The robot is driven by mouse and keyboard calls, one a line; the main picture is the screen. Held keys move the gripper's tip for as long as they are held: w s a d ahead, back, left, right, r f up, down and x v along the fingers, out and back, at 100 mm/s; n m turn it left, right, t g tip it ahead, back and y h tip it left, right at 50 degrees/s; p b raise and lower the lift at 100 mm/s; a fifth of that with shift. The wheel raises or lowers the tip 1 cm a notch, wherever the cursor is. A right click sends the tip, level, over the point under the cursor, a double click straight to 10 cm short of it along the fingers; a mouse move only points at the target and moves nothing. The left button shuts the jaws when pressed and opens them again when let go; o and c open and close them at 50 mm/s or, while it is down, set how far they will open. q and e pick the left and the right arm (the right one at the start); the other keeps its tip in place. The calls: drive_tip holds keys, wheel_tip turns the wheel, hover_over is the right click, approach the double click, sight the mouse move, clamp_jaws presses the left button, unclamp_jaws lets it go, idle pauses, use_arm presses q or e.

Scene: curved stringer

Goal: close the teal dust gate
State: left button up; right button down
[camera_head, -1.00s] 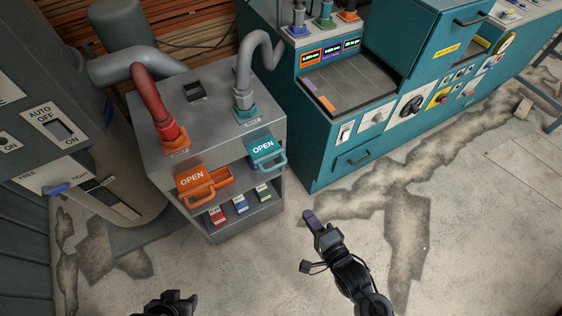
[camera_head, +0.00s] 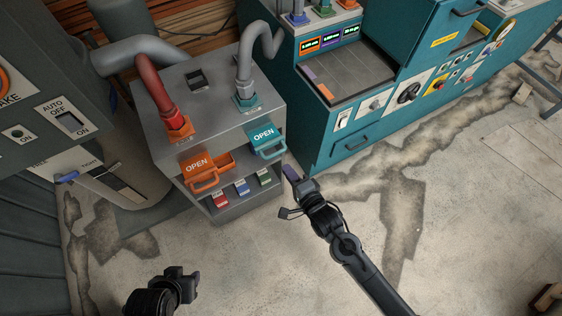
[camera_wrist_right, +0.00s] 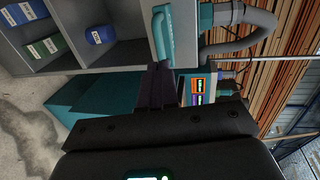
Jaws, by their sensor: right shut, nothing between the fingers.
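The teal dust gate (camera_head: 263,138) is on the upper right front of the grey cabinet. Its face reads OPEN, and its teal handle juts out below the label. My right gripper (camera_head: 290,172) is shut and empty, just right of and below the handle, apart from it in the head view. In the right wrist view the teal gate (camera_wrist_right: 163,32) shows at the top, just beyond my dark fingers (camera_wrist_right: 155,85); whether they touch cannot be told. My left gripper (camera_head: 182,278) is low at the left, away from the cabinet; its jaw opening is unclear.
An orange gate (camera_head: 197,167), also marked OPEN, sticks out left of the teal one. Red, blue and green items stand on the shelf (camera_head: 226,215) below. Hoses rise from the cabinet top (camera_head: 212,100). A teal machine (camera_head: 340,135) stands right. The floor in front is clear.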

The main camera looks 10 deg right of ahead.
use_arm(q)
drive_tip(key=shift+f+b, duration=0.45)
drive_tip(key=shift+f, duration=0.2)
use_arm(e)
drive_tip(key=x, duration=0.5)
drive_tip(key=shift+w, duration=0.15)
drive_tip(key=shift+w, duration=0.1)
